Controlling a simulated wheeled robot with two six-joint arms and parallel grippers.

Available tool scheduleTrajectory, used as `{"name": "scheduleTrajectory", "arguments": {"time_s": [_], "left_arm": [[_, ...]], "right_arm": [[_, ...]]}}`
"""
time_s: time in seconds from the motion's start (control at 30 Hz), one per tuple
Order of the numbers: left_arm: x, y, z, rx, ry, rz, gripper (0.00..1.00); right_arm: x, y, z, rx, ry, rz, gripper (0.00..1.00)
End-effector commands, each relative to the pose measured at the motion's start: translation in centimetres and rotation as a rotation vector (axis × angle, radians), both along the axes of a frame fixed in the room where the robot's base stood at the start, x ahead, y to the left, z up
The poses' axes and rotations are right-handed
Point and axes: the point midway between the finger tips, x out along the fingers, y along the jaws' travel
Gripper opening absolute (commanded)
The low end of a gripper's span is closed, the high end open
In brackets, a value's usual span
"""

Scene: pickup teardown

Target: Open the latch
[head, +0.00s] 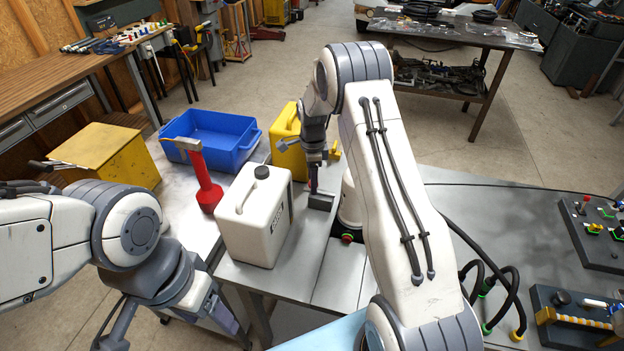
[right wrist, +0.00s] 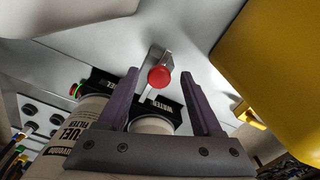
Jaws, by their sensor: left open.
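The latch appears as a small metal bracket with a round red knob (right wrist: 160,77) in the right wrist view. My right gripper (right wrist: 159,85) is open, with one purple finger on each side of the knob and gaps visible between them. I cannot tell whether either finger touches it. In the head view my right gripper (head: 314,182) points down at the table beside the white filter housing; the latch is mostly hidden there. My left gripper (head: 226,318) is open and empty at the lower left, below the table's front edge.
A white jug (head: 252,222) and a yellow jug (head: 287,142) stand close to my right gripper. Hoses and a switch panel (head: 602,235) lie to the right.

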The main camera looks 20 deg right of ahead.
Motion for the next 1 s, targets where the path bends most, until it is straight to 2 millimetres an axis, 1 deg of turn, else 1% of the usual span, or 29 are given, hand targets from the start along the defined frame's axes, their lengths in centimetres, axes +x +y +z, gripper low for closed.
{"name": "scheduleTrajectory", "arguments": {"time_s": [0.13,0.27,0.37,0.5,0.6,0.7,0.83,1.0], "left_arm": [[0.0,0.0,-0.1,0.000,0.000,0.000,0.67],[0.0,0.0,-0.7,0.000,0.000,0.000,0.67],[0.0,0.0,-1.4,0.000,0.000,0.000,0.67],[0.0,0.0,-2.3,0.000,0.000,-0.001,0.67],[0.0,0.0,-2.7,0.000,0.000,-0.001,0.67],[0.0,0.0,-2.9,0.000,0.000,-0.001,0.67],[0.0,0.0,-3.0,0.000,0.000,-0.001,0.67],[0.0,0.0,-3.0,0.000,0.000,-0.001,0.67]], "right_arm": [[0.0,0.0,0.1,0.000,-0.001,0.001,0.67],[0.1,0.0,1.3,-0.001,-0.003,0.001,0.67],[0.1,0.0,3.2,-0.001,-0.006,0.001,0.67],[0.2,0.0,6.1,-0.001,-0.007,0.001,0.67],[0.1,0.1,7.9,0.000,-0.005,0.001,0.67],[0.1,0.1,9.2,-0.001,-0.004,0.001,0.67],[0.1,0.1,10.2,0.000,-0.001,0.001,0.67],[0.0,0.1,10.5,0.000,0.001,0.001,0.67]]}}
